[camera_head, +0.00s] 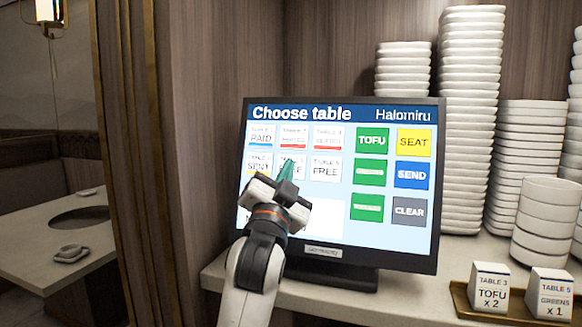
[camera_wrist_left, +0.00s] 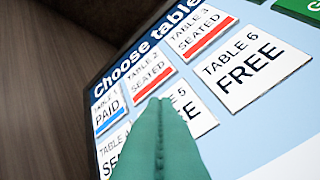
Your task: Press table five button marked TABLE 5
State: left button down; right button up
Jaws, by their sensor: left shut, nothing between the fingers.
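The TABLE 5 button (camera_head: 302,170) is a white tile in the middle of the second row on the "Choose table" screen (camera_head: 335,235). In the left wrist view its right part (camera_wrist_left: 198,116) shows, with "5" and the end of its lower word, and my fingers hide the rest. My left gripper (camera_head: 287,167) is shut and empty, its green fingertips in front of this button. In the left wrist view the closed fingers (camera_wrist_left: 155,104) overlap the tile's left part. I cannot tell if they touch the glass. My right gripper is not in view.
The TABLE 6 FREE tile (camera_head: 326,167) is just right, and the TABLE 4 tile (camera_head: 258,163) just left. Green, yellow, blue and grey buttons fill the screen's right side. Stacked white dishes (camera_head: 470,120) and a tray (camera_head: 462,300) with order cubes (camera_head: 490,290) stand to the right.

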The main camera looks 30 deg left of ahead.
pick_arm(q)
jog(key=shift+w+a+f, duration=0.1)
jog(key=shift+w, duration=0.25)
dwell(0.7)
jog(key=shift+s, duration=0.15)
jog(key=shift+s+r+p, duration=0.2)
jog(key=shift+s+p, duration=0.1)
jog(key=shift+s, duration=0.05)
jog(key=shift+s+d, duration=0.2)
jog(key=shift+s, duration=0.1)
jog(key=s, duration=0.1)
jog(key=s+r+p, duration=0.1)
jog(key=s, duration=0.1)
jog(key=s+d+p, duration=0.1)
jog(key=shift+s+r, duration=0.25)
jog(key=shift+s, duration=0.05)
